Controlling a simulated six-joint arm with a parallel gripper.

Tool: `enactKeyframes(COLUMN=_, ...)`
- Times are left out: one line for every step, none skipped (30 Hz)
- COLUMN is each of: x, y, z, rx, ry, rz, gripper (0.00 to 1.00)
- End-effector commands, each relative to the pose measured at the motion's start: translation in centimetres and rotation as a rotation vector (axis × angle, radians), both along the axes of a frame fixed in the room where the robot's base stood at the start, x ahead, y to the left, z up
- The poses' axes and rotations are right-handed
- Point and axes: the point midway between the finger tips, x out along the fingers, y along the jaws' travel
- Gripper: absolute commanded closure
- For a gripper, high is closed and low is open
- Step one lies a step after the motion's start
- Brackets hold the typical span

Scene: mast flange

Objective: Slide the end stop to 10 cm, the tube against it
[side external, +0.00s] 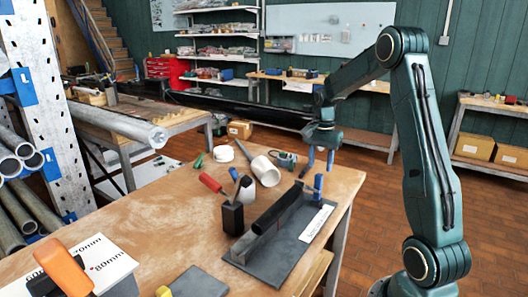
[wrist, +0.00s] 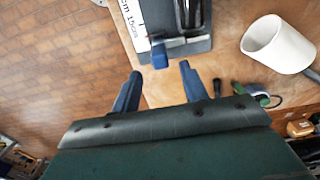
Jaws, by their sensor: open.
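The end stop has a blue block (wrist: 160,56), just past the 15 cm label on the white scale (wrist: 130,22). It also stands upright at the far end of the grey base (side external: 318,186) in the side view. The dark tube (side external: 277,210) lies along the grey fixture (side external: 262,266); its end (wrist: 188,14) shows near the stop in the wrist view, but I cannot tell whether they touch. My gripper (side external: 321,166) is open and empty above the stop's end of the fixture. In the wrist view its blue fingers (wrist: 160,69) are apart, just short of the blue block.
A white mug (side external: 264,171) lies on its side left of the fixture, with a black tool holder (side external: 232,217) nearer the camera. A green-handled tool (wrist: 264,99) lies on the wooden table (side external: 150,215). The table's edge is close to the fixture's right side.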

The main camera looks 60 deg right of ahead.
Motion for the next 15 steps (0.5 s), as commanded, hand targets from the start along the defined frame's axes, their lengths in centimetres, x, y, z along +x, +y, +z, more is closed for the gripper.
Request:
enactKeyframes(x=-0.1, y=0.0, z=-0.9, rx=0.003, ry=0.003, rz=0.000, gripper=0.56)
enactKeyframes(x=0.0, y=0.0, z=-1.3, rx=0.002, ry=0.003, rz=0.000, gripper=0.56)
enactKeyframes(x=0.0, y=0.0, z=-1.9, rx=0.003, ry=0.003, rz=0.000, gripper=0.56)
enactKeyframes(x=0.0, y=0.0, z=-2.3, rx=0.003, ry=0.003, rz=0.000, gripper=0.56)
enactKeyframes(x=0.0, y=0.0, z=-2.7, rx=0.002, ry=0.002, rz=0.000, gripper=0.56)
enactKeyframes(x=-0.1, y=0.1, z=-3.2, rx=0.002, ry=0.002, rz=0.000, gripper=0.56)
enactKeyframes(x=0.0, y=0.0, z=-3.6, rx=0.002, ry=0.002, rz=0.000, gripper=0.56)
enactKeyframes(x=0.0, y=0.0, z=-3.9, rx=0.002, ry=0.002, rz=0.000, gripper=0.56)
enactKeyframes(x=0.0, y=0.0, z=-4.3, rx=0.002, ry=0.002, rz=0.000, gripper=0.56)
enactKeyframes(x=0.0, y=0.0, z=-4.6, rx=0.002, ry=0.002, rz=0.000, gripper=0.56)
enactKeyframes(x=0.0, y=0.0, z=-4.8, rx=0.001, ry=0.001, rz=0.000, gripper=0.56)
enactKeyframes(x=0.0, y=0.0, z=-5.0, rx=0.000, ry=0.001, rz=0.000, gripper=0.56)
enactKeyframes(x=0.0, y=0.0, z=-5.2, rx=0.000, ry=0.001, rz=0.000, gripper=0.56)
enactKeyframes(x=0.0, y=0.0, z=-5.3, rx=0.000, ry=0.000, rz=0.000, gripper=0.56)
enactKeyframes(x=0.0, y=0.0, z=-5.4, rx=0.000, ry=0.000, rz=0.000, gripper=0.56)
